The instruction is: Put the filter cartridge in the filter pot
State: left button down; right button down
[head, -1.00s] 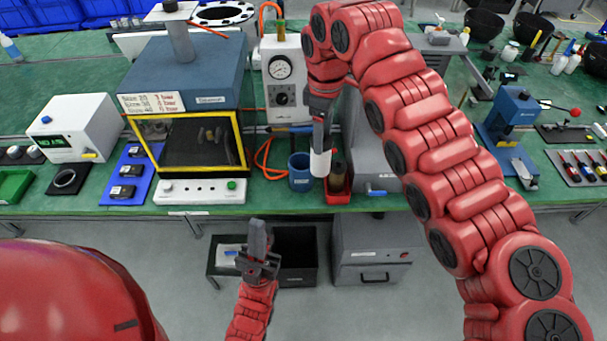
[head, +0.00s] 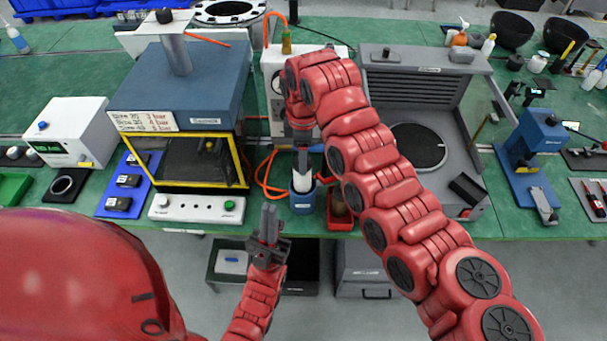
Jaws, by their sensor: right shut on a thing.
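My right gripper (head: 302,165) points down and is shut on the white filter cartridge (head: 302,180). The cartridge is upright at the blue filter pot (head: 303,205), near the front edge of the bench. Its lower end appears to be within the pot's mouth; how deep it sits, and whether it touches the bottom, is hidden. My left gripper (head: 268,222) is in front of the bench, below and left of the pot, pointing up. Its fingers lie close together with nothing visible between them.
A red bin (head: 341,224) with a brownish object in it stands right beside the pot. An orange hose (head: 265,174) curls at the pot's left. A yellow-framed press (head: 192,160) stands left, and a grey machine (head: 430,95) right. A dark crate (head: 304,270) is below the bench edge.

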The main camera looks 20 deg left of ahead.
aim_at(303, 179)
jog(key=f+p, duration=0.1)
jog(key=f, duration=0.3)
jog(key=shift+s+f, duration=0.1)
jog(key=shift+s, duration=0.1)
notch_tip(303, 179, down, 4)
jog(key=shift+w+r+p, duration=0.1)
jog(key=shift+p, duration=1)
jog(key=shift+f, duration=0.35)
